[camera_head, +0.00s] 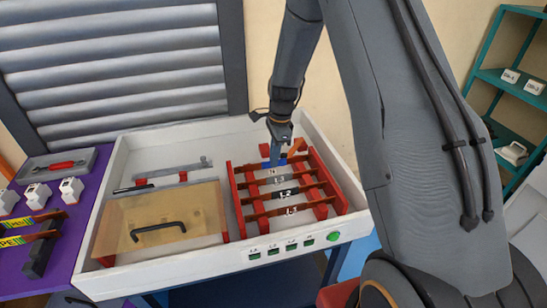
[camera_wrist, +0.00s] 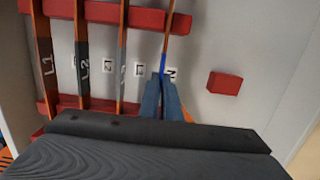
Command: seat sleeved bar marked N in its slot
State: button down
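The N bar is a copper strip with a blue sleeve (camera_wrist: 164,66). In the wrist view its copper length (camera_wrist: 172,30) runs up across the end of a red slotted rail (camera_wrist: 140,15). My gripper (camera_wrist: 162,82) is shut on the bar at the sleeve; its fingers cover the sleeve's lower part. In the head view my gripper (camera_head: 276,146) is at the rack's far end, with the blue sleeve (camera_head: 267,163) and an orange bar end (camera_head: 296,147) beside it. The bar looks slightly slanted. I cannot tell whether it is down in the slot. An N label (camera_wrist: 172,74) is beside the fingers.
Bars L1 (camera_wrist: 46,70), L2 (camera_wrist: 82,65) and L3 (camera_wrist: 122,65) lie across the red rack. A red block (camera_wrist: 224,83) stands right of the fingers. Green button (camera_head: 333,236) at front.

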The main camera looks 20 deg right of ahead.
jog(key=shift+f, duration=0.5)
jog(key=c, duration=1.9)
grip_release()
jog(key=shift+r, duration=0.1)
jog(key=r, duration=0.2)
jog(key=r+b, duration=0.1)
jog(key=r, duration=0.1)
jog(key=r+b, duration=0.1)
jog(key=r, duration=0.1)
jog(key=shift+d+r, duration=0.15)
jog(key=shift+d, duration=0.25)
jog(key=shift+r, duration=0.65)
